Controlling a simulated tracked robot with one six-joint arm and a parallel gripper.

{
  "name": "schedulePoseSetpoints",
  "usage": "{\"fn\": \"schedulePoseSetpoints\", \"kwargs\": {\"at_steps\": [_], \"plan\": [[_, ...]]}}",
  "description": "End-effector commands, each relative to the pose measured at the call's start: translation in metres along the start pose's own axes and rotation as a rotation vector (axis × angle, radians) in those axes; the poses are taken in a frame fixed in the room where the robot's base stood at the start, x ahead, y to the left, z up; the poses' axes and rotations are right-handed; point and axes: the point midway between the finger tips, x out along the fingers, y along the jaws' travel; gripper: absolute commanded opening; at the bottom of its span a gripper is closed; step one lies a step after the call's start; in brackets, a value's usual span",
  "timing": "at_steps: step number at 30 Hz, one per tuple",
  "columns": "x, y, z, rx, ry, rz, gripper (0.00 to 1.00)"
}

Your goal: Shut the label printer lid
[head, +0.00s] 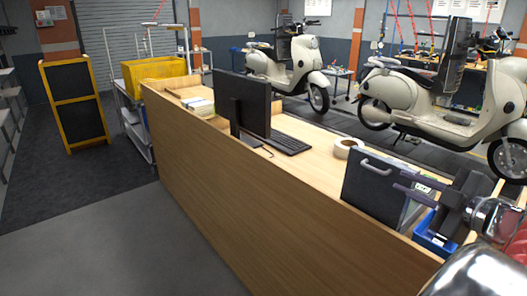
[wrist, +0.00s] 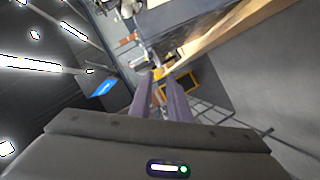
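The label printer lid (head: 372,192) is a dark flat panel with a pale bar handle (head: 376,166). It stands raised, close to upright, at the near right end of the wooden counter in the head view. The printer body behind it is mostly hidden; only a light edge shows at its right. My gripper (head: 403,187) is at the right of the lid, its two purple-grey fingers apart and pointing left towards it. I cannot tell whether they touch it. In the wrist view the fingers (wrist: 158,78) show a gap with nothing held between them.
A blue bin (head: 434,240) sits below my gripper. A tape roll (head: 348,147), keyboard (head: 290,143) and monitor (head: 243,103) are on the counter (head: 215,160) beyond the lid. Yellow crates (head: 150,72) and scooters stand farther back. The floor at left is open.

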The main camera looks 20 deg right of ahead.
Motion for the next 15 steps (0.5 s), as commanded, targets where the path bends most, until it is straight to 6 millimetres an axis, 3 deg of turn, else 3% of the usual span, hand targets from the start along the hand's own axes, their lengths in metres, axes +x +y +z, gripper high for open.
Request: {"fn": "schedulePoseSetpoints", "kwargs": {"at_steps": [15], "plan": [[0.058, -0.001, -0.001, 0.001, 0.003, -0.003, 0.16]]}}
